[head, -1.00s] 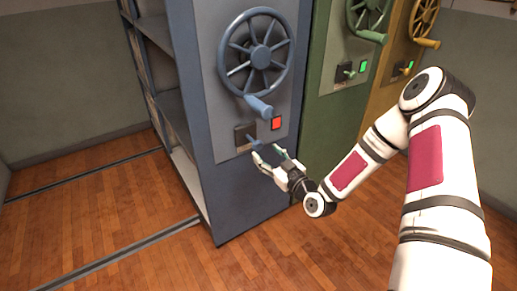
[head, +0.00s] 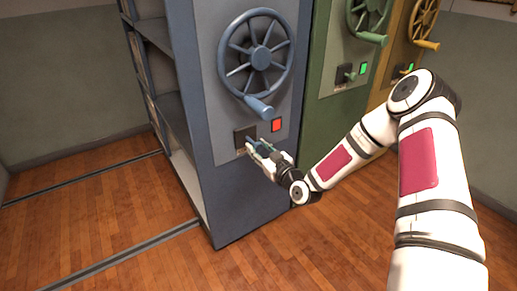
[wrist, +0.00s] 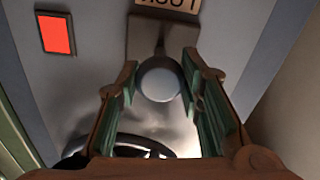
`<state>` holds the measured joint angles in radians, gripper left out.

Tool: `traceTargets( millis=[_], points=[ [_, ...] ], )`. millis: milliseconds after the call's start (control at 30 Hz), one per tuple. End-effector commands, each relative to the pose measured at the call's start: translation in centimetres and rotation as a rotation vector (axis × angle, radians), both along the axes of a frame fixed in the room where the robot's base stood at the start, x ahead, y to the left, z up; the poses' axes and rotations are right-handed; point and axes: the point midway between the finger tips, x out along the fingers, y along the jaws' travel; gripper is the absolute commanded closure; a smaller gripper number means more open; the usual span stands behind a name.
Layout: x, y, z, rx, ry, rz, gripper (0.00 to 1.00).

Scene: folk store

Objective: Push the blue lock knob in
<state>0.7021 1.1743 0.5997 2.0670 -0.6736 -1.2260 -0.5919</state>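The blue lock knob shows in the wrist view as a round, pale blue-grey end (wrist: 158,78) on a short stem from a square plate. In the head view my gripper mostly hides it; its dark plate (head: 243,134) is on the blue shelf unit's end panel (head: 222,60), below the handwheel. My gripper (head: 255,146) is at the plate. In the wrist view its two green-padded fingers (wrist: 160,95) are apart, one on each side of the knob. Whether they touch the knob is hard to tell.
A red lamp (head: 277,125) is lit right of the plate. The blue handwheel (head: 259,55) and its crank handle (head: 260,106) jut out just above my gripper. Green (head: 325,95) and yellow units stand to the right with green lamps. Floor at left is clear, with rails.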

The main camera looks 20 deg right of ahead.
Motion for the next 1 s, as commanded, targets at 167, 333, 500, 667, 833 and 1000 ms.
traceTargets(
  millis=[167, 333, 500, 667, 833, 1000],
  points=[
    [0.2, 0.1, 0.0, -0.001, 0.0, 0.001, 1.0],
    [2.4, 0.8, -0.2, -0.003, -0.003, 0.002, 1.0],
    [3.3, 1.1, 0.0, -0.001, 0.0, 0.001, 1.0],
    [3.3, 1.1, 0.1, -0.001, -0.001, 0.0, 1.0],
    [3.3, 1.1, 0.1, -0.001, -0.001, -0.001, 0.45],
    [3.3, 1.1, 0.0, -0.001, 0.0, 0.0, 0.45]
  ],
)
